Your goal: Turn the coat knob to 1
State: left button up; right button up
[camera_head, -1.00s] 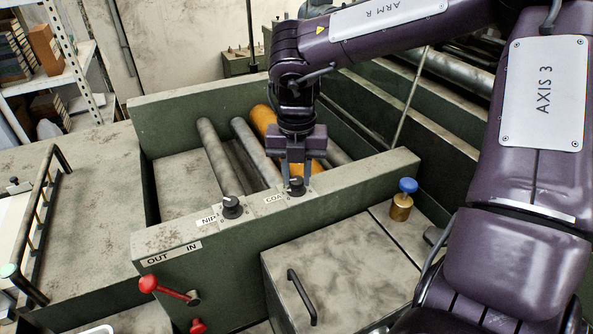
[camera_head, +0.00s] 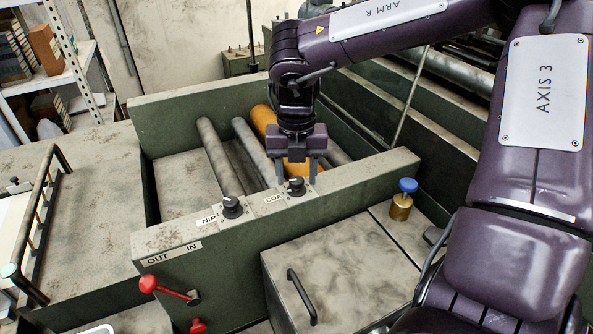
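The coat knob (camera_head: 296,187) is a small black knob on top of the green front wall, beside a white label reading "COA", whose end is hidden. My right gripper (camera_head: 298,181) comes down from above. Its two grey fingers are spread apart, one to each side of the knob, with a gap between them and the knob. Their tips are close to the knob's height; I cannot tell whether they touch anything. The knob's pointer is too small to read against the scale. My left gripper is not in view.
A second black knob (camera_head: 231,207), labelled "NIP", stands to the left. A red-handled lever (camera_head: 149,284) is at the front below an "OUT IN" label. Rollers (camera_head: 220,160) lie behind the wall. A brass post with a blue cap (camera_head: 407,186) stands to the right.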

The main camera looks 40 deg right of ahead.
aim_at(296, 179)
notch_tip(296, 179, up, 8)
jog(key=shift+f+b, duration=0.1)
jog(key=shift+b, duration=0.3)
dwell(0.6)
